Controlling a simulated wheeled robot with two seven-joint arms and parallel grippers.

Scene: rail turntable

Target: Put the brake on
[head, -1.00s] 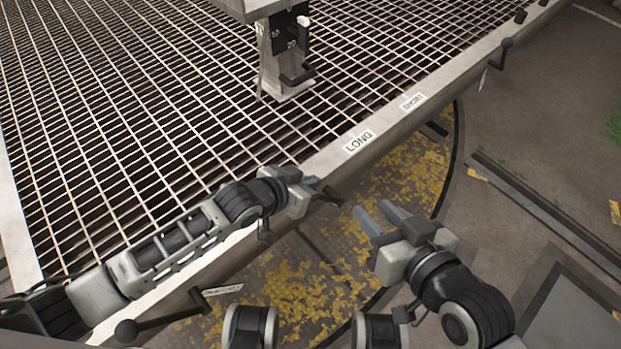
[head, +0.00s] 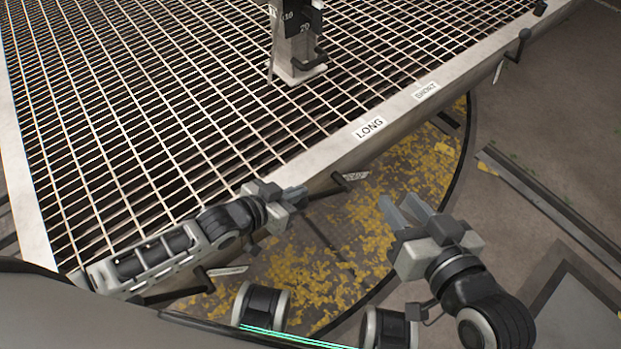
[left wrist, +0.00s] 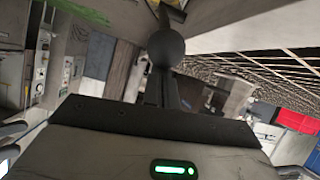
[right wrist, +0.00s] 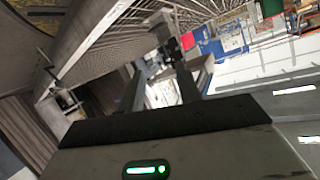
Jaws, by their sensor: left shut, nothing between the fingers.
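A dark lever with a ball knob (head: 338,178) and a small white tag sticks out below the turntable's edge, under the LONG label. The tag is too small to read, so I cannot tell whether this is the brake lever. My left gripper (head: 302,195) is shut and empty, just left of that knob. In the left wrist view a dark ball knob (left wrist: 166,48) stands straight ahead of the fingers; I cannot tell whether they touch it. My right gripper (head: 404,208) is open and empty, right of the lever over the yellow-flecked pit floor. Its parted fingers also show in the right wrist view (right wrist: 158,85).
Another tagged lever (head: 205,281) is at lower left, near my left arm. A third (head: 521,47) is at upper right. The grated deck (head: 160,120) carries a post (head: 295,60) with a numbered plate. A rail (head: 550,210) runs along the right floor.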

